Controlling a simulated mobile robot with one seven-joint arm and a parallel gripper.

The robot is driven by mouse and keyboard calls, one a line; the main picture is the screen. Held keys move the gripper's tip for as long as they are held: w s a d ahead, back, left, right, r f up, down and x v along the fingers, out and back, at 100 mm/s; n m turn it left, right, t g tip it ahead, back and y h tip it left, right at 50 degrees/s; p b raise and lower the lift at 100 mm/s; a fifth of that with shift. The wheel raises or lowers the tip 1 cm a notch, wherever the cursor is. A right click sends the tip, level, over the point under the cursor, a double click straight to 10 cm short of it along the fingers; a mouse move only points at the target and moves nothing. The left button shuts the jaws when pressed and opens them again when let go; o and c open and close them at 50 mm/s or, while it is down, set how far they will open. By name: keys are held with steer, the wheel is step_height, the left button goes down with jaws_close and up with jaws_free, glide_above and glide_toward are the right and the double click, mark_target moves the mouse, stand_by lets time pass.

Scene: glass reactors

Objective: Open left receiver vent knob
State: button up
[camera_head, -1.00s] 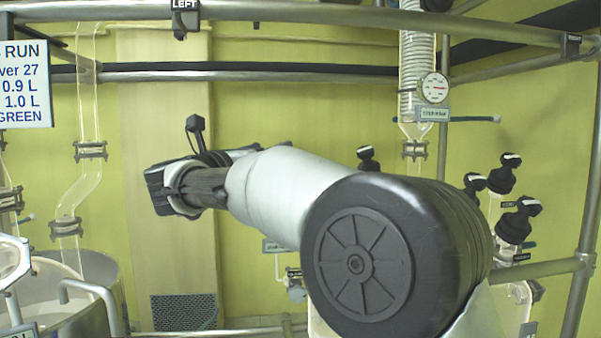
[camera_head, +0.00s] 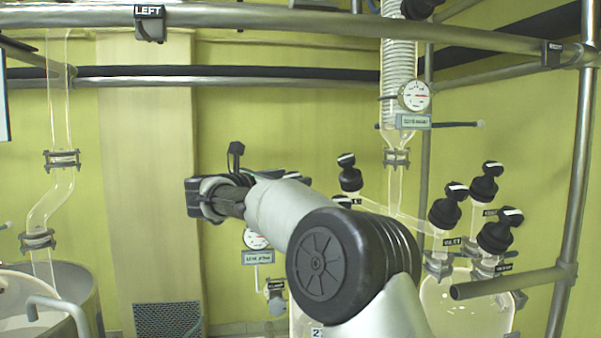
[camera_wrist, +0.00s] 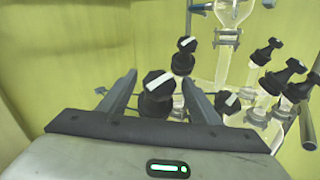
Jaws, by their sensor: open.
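My gripper (camera_wrist: 159,77) is open in the wrist view. A black knob with a white stripe (camera_wrist: 157,92) shows between its two fingers; I cannot tell how far beyond the fingertips it is, and I see no grip on it. Another black knob (camera_wrist: 228,102) is by the right finger. A further one (camera_wrist: 183,62) stands behind. Their labels are unreadable, so I cannot tell which is the left receiver vent knob. In the head view my arm hides the fingertips. A black striped knob (camera_head: 349,172) stands right of my arm there, with another (camera_head: 341,201) partly hidden below it.
More black knobs (camera_head: 445,208) (camera_head: 500,230) stand on a glass vessel (camera_head: 465,305) at the right. A gauge (camera_head: 415,95) and coiled glass column (camera_head: 397,55) are above. Metal rails (camera_head: 300,22) cross the top. A bare pipe end (camera_head: 500,285) juts out at right.

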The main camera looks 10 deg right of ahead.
mark_target(300, 176)
steer(key=p+x, duration=0.1)
steer(key=x, duration=0.4)
steer(key=c, duration=1.1)
steer(key=shift+o, duration=0.2)
steer(key=shift+n+b, duration=0.3)
steer(key=shift+b, duration=0.3)
